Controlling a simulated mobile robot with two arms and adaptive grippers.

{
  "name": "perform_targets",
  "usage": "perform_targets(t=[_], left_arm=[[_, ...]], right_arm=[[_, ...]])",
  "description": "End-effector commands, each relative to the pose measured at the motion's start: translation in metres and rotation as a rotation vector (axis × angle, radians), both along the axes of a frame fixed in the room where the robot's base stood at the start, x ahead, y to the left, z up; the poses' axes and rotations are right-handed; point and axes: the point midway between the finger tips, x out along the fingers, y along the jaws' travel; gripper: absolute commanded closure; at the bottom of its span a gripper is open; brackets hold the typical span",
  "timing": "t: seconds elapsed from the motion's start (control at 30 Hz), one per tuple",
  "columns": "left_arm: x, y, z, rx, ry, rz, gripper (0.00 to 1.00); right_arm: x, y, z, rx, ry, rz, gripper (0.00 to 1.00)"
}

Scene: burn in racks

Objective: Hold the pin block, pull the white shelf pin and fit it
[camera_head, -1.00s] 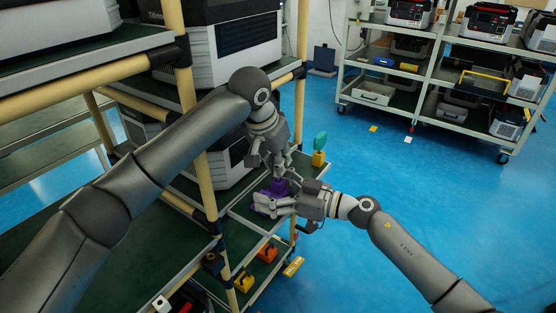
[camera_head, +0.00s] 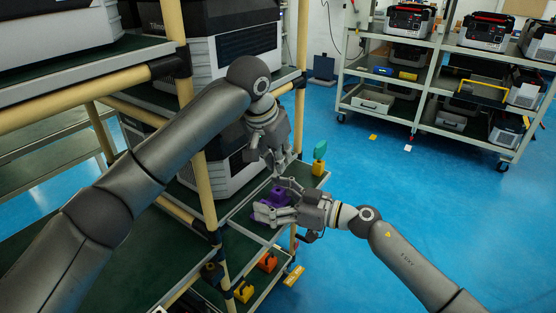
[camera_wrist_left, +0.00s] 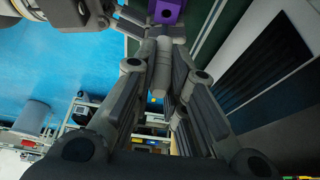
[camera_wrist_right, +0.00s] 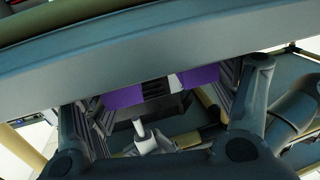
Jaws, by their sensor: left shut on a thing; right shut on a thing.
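The purple pin block (camera_head: 277,195) is on the green shelf corner, between the fingers of my right gripper (camera_head: 285,200), which is shut on it. It also shows in the right wrist view (camera_wrist_right: 122,97), partly covered by the fingers, and at the top of the left wrist view (camera_wrist_left: 167,12). My left gripper (camera_head: 277,166) is just above the block, pointing down, its fingers closed together. In the left wrist view a pale grey cylindrical piece (camera_wrist_left: 158,65) shows between the fingers; it seems to be the shelf pin, mostly hidden.
A yellow block with a teal top (camera_head: 319,160) stands at the shelf corner. Orange (camera_head: 267,262) and yellow (camera_head: 243,290) blocks are on a lower shelf. A tan rack post (camera_head: 195,130) stands beside my left arm.

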Motion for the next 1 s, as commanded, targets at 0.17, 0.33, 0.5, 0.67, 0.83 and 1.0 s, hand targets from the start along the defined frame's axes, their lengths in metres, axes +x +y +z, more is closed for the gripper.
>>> perform_targets(t=[0.17, 0.33, 0.5, 0.67, 0.83, 1.0], left_arm=[[0.0001, 0.0, 0.0003, -0.001, -0.001, 0.0, 1.0], [0.0002, 0.0, 0.0002, -0.001, -0.001, 0.0, 1.0], [0.0002, 0.0001, 0.0, -0.001, -0.001, 0.0, 1.0], [0.0003, 0.0002, 0.0, -0.001, -0.001, 0.0, 1.0], [0.0003, 0.0002, 0.0, 0.0, -0.001, 0.0, 1.0], [0.0002, 0.0002, 0.0, 0.0, 0.0, 0.0, 1.0]], right_arm=[[-0.0003, 0.0, -0.0013, -0.001, 0.003, 0.0, 0.45], [-0.0003, 0.0, -0.0013, -0.001, 0.003, 0.0, 0.45], [-0.0002, -0.0001, -0.0012, -0.001, 0.003, 0.0, 0.01], [-0.0001, -0.0001, -0.0007, 0.0, 0.001, 0.0, 0.0], [0.0, -0.0001, -0.0003, -0.001, 0.0, 0.0, 0.0], [-0.003, -0.0074, -0.0002, -0.001, 0.0, -0.001, 0.0]])
